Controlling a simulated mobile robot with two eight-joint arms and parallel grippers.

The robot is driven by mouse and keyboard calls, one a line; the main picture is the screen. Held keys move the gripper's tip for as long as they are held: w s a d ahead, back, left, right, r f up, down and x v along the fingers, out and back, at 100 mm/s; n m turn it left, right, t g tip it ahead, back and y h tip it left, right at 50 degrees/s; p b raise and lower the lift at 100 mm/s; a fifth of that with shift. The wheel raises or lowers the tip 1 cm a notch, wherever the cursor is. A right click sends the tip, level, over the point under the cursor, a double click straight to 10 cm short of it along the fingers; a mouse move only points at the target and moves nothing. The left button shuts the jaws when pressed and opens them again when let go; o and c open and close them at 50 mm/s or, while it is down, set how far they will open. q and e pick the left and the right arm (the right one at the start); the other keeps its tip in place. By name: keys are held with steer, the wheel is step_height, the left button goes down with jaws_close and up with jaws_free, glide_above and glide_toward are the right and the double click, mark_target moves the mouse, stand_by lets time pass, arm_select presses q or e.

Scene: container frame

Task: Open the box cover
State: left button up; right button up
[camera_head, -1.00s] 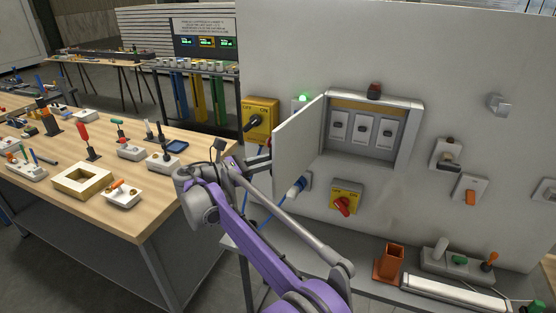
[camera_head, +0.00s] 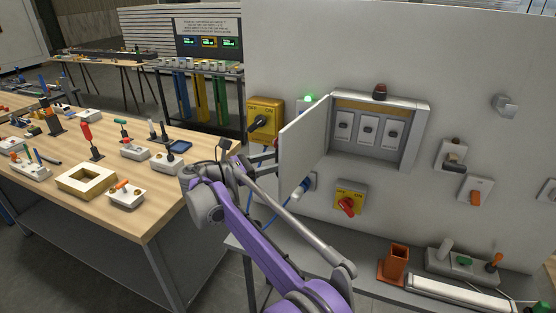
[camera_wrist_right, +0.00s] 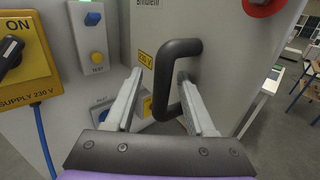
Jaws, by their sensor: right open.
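The grey wall box (camera_head: 415,140) has its cover (camera_head: 304,138) swung out to the left, so the switches inside show. In the right wrist view the cover (camera_wrist_right: 225,45) carries a black bracket handle (camera_wrist_right: 183,47). My right gripper (camera_wrist_right: 160,76) is open around the handle's long bar, one finger on each side. The right finger appears within the handle loop; I cannot tell whether it touches. In the head view my purple right arm reaches to the cover's outer side, and the cover partly hides the gripper (camera_head: 262,158). My left gripper is not in view.
A yellow rotary switch (camera_head: 265,119) is on the wall left of the cover, and another with a red knob (camera_head: 348,205) is below the box. A shelf (camera_head: 350,270) with parts runs under the panel. A wooden workbench (camera_head: 150,212) stands at left.

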steer(key=v, duration=1)
steer(key=shift+s+a, duration=0.25)
steer(key=shift+a, duration=0.1)
